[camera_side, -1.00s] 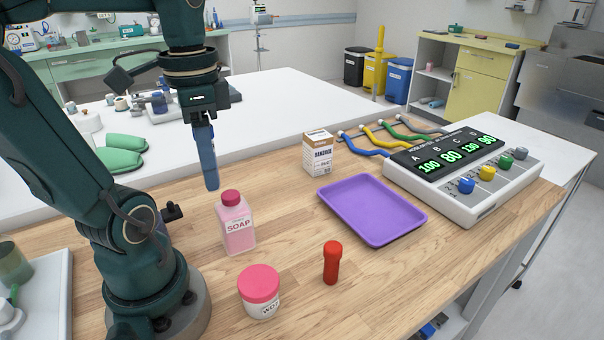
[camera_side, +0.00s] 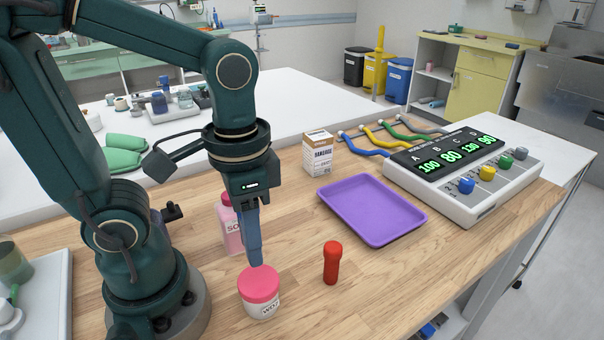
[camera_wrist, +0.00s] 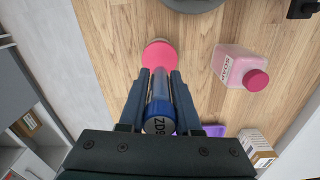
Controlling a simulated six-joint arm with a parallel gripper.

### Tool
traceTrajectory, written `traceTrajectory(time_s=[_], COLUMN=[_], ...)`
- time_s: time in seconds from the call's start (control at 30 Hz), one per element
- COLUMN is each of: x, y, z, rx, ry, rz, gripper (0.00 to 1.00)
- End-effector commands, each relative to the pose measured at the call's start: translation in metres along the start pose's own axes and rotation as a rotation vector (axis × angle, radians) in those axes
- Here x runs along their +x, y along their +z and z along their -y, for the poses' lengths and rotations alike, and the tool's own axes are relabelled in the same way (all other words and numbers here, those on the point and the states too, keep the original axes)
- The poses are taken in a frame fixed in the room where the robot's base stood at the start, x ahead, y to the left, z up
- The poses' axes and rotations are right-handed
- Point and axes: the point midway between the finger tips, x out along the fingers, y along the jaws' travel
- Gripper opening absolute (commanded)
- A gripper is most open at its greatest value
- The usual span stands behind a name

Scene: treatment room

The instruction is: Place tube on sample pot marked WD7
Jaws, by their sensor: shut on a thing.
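My gripper (camera_side: 253,258) points down, shut on a tube (camera_wrist: 158,100) with a blue cap end; its lettering looks like "ZD9" in the wrist view. The fingers mostly hide the tube in the side view. The sample pot (camera_side: 262,306) is white with a pink lid and a label that seems to read WD7, partly turned away. Its lid also shows in the wrist view (camera_wrist: 159,53), just beyond the fingertips. The gripper's end is over the back part of the lid; I cannot tell whether the tube touches it.
A pink soap bottle (camera_side: 229,232) stands close behind my gripper. A red tube-like object (camera_side: 332,263) stands right of the pot. A purple tray (camera_side: 372,210), a bandage box (camera_side: 318,154) and a display unit (camera_side: 460,172) lie farther right.

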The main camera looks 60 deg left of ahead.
Motion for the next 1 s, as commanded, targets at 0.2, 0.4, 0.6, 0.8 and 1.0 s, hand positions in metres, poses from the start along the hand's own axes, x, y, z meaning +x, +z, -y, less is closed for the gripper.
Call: traceTrajectory(time_s=[0.2, 0.4, 0.6, 0.8, 1.0], x=[0.021, 0.039, 0.041, 0.044, 0.043], y=[0.001, 0.0, -0.001, 0.0, -0.001], z=[-0.001, -0.001, -0.001, -0.001, -0.001], rx=[-0.002, -0.001, -0.001, -0.001, -0.001], ry=[0.0, 0.0, 0.0, 0.0, 0.0], rz=[0.006, 0.002, -0.001, 0.0, -0.001], gripper=[0.0, 0.0, 0.0, 0.0, 0.62])
